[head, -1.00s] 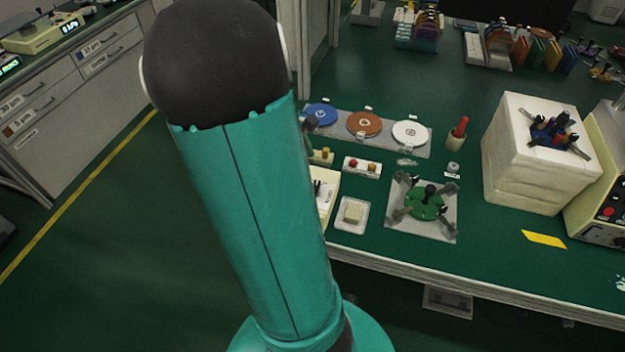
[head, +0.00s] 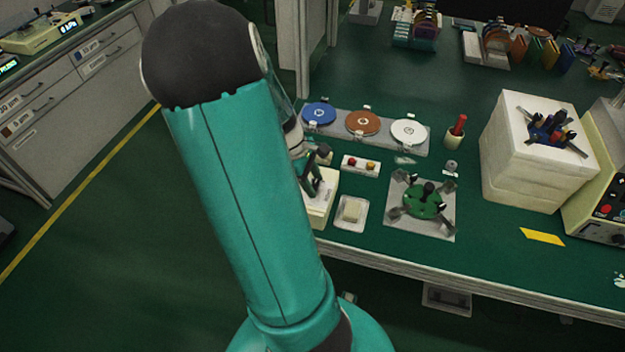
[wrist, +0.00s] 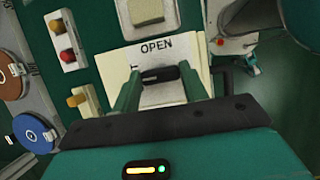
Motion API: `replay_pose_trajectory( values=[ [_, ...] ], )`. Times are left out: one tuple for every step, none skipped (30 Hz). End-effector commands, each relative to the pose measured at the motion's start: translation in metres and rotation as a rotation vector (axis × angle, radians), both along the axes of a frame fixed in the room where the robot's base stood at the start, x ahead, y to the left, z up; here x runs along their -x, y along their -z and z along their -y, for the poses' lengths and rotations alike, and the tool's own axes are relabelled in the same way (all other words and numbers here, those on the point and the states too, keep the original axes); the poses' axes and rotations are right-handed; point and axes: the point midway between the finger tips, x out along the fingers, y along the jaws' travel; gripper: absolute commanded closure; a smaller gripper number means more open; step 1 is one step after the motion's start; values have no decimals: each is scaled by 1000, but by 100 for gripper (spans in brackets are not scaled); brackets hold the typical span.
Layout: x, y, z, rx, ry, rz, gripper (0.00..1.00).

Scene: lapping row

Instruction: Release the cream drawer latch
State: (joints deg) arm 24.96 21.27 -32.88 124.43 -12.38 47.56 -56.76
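The cream drawer latch is a cream box (wrist: 118,65) with a white plate marked OPEN and a dark bar-like handle (wrist: 160,74) in a slot. In the head view the cream box (head: 318,208) stands near the bench's front edge, partly hidden by my arm. My gripper (wrist: 158,80) has its two teal fingers spread, one on each side of the dark handle. I cannot tell whether the fingertips touch it. In the head view my gripper (head: 313,186) is over the box, mostly hidden behind my arm.
A white dish with a cream block (head: 351,212) sits close to the box's right. A red and amber button box (head: 361,166), coloured discs (head: 362,122) and a green fixture (head: 425,200) stand nearby. A tall cream block (head: 535,165) is farther right.

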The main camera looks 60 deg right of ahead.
Motion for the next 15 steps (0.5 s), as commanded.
replay_pose_trajectory(
  values=[
    [0, 0, 0, 0, 0, 0, 79],
    [0, 0, 0, 0, 0, 0, 79],
    [0, 0, 0, 0, 0, 0, 79],
    [0, 0, 0, -1, 0, 0, 79],
    [0, 0, 0, -1, 1, 0, 79],
    [0, 0, 0, -1, 4, 0, 79],
    [0, 0, 0, 0, 7, 0, 79],
    [0, 0, 0, 0, 10, 0, 79],
    [0, 0, 0, 0, 17, 0, 79],
    [0, 0, 0, 0, 24, 1, 79],
    [0, 0, 0, 0, 31, 1, 79],
    [0, 0, 0, 0, 44, 1, 79],
    [0, 0, 0, -1, 56, 0, 79],
    [0, 0, 0, -1, 68, 0, 79],
    [0, 0, 0, -1, 87, 0, 79]
  ],
)
